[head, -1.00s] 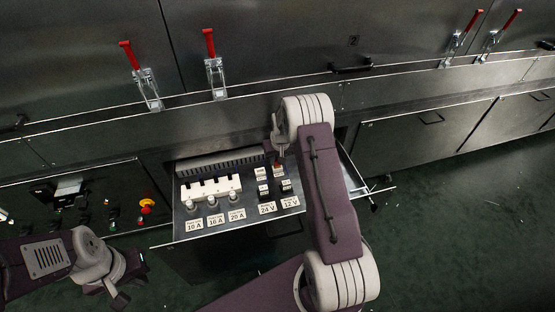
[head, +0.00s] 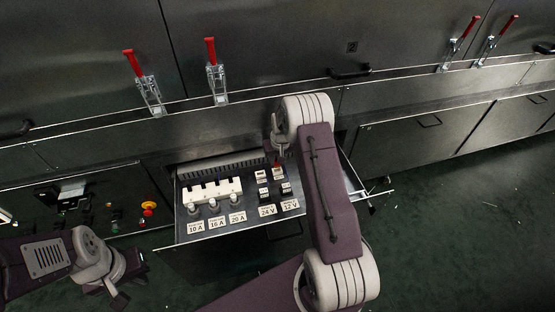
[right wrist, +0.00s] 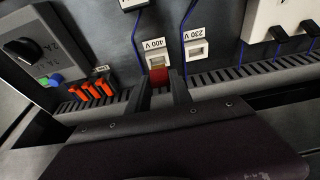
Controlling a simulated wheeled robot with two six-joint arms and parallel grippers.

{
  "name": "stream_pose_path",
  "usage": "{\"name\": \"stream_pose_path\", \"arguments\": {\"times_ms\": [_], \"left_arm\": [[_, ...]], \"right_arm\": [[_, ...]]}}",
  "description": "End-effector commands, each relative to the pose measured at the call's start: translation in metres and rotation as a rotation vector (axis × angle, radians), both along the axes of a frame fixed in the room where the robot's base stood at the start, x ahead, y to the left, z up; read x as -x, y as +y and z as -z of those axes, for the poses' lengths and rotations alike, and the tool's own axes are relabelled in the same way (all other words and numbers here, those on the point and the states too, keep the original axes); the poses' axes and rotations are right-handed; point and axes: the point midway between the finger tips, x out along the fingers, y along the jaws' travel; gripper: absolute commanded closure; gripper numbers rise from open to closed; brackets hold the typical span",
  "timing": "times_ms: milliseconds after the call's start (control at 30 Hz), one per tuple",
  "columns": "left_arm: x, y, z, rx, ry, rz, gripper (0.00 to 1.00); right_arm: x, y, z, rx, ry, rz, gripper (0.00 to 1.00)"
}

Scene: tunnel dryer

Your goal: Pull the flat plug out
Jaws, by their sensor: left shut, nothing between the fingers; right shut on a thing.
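The flat plug (right wrist: 159,76) is a small red block at the white 400 V socket (right wrist: 157,58) in the right wrist view. A thin yellowish strip shows between the red block and the socket's white face; I cannot tell how deep the plug sits. My right gripper (right wrist: 161,88) is shut on the plug, one dark finger on each side. In the head view the right gripper (head: 281,146) is over the back of the pulled-out drawer, partly hidden by its wrist. My left gripper (head: 136,281) is shut and empty at lower left, well away from the drawer.
A white 230 V socket (right wrist: 196,49) is right of the plug. Slotted trunking (right wrist: 245,74) and orange terminals (right wrist: 92,90) are nearby. The drawer (head: 225,235) also holds a white fuse block (head: 212,190). A red emergency button (head: 149,207) is at left.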

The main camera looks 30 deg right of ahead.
Motion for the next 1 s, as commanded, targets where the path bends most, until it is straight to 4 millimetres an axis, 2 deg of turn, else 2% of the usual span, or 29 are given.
{"name": "stream_pose_path", "arguments": {"times_ms": [33,100,400,1000], "left_arm": [[0.000,0.000,-0.009,0.000,0.000,0.000,1.00],[0.000,0.000,-0.016,0.000,0.000,0.000,1.00],[0.000,0.000,-0.041,0.000,0.000,0.000,1.00],[0.000,0.000,-0.038,0.000,0.000,0.000,1.00]], "right_arm": [[0.000,0.000,-0.010,0.000,-0.001,0.000,1.00],[0.000,0.000,-0.018,0.000,0.000,0.000,1.00],[0.000,0.000,-0.044,0.000,0.000,0.000,1.00],[0.000,0.000,-0.042,0.000,0.000,0.000,1.00]]}}
